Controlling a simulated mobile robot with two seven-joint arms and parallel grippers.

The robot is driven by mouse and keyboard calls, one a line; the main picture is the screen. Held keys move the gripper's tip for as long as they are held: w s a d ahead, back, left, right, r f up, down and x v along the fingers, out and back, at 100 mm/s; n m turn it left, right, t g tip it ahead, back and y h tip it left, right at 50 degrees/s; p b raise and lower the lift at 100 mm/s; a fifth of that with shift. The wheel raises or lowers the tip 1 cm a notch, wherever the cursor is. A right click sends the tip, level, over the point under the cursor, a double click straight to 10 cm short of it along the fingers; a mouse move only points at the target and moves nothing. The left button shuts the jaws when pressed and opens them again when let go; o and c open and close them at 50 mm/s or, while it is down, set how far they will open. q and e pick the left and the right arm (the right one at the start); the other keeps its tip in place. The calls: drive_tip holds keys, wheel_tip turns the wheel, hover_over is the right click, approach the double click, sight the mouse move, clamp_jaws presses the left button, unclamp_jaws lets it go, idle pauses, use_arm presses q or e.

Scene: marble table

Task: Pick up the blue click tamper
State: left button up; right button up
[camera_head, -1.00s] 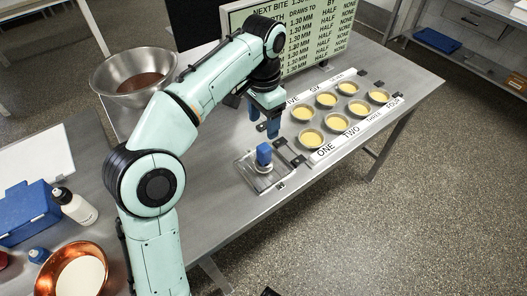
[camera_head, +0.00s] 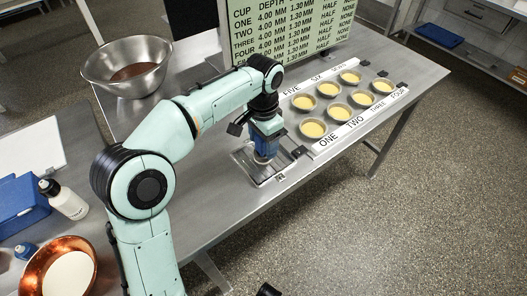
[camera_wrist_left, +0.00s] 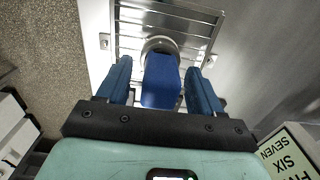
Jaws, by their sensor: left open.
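The blue click tamper (camera_wrist_left: 161,82) has a blue block-shaped handle and a round metal base, and it stands on a metal rack. My left gripper (camera_wrist_left: 159,68) is open, with one blue finger on each side of the handle and a visible gap on both sides. In the head view my left gripper (camera_head: 266,146) points down over the rack (camera_head: 278,177) and hides most of the tamper. My right gripper does not show.
Several cups of yellow filling (camera_head: 313,129) stand on a labelled board right of the rack. A green chart (camera_head: 290,35) stands behind. A steel bowl (camera_head: 125,68) is at the back left. A copper pan (camera_head: 62,270), a white bottle (camera_head: 66,199) and a blue box (camera_head: 20,215) are at front left.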

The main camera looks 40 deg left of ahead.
use_arm(q)
drive_tip(key=shift+f, duration=0.4)
drive_tip(key=c, duration=1.1)
drive_tip(key=shift+o, duration=0.2)
drive_tip(key=shift+r, duration=0.1)
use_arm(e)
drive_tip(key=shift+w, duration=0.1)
use_arm(q)
drive_tip(key=shift+r, duration=0.1)
wheel_tip(320, 180, up, 20)
drive_tip(key=p, duration=0.8)
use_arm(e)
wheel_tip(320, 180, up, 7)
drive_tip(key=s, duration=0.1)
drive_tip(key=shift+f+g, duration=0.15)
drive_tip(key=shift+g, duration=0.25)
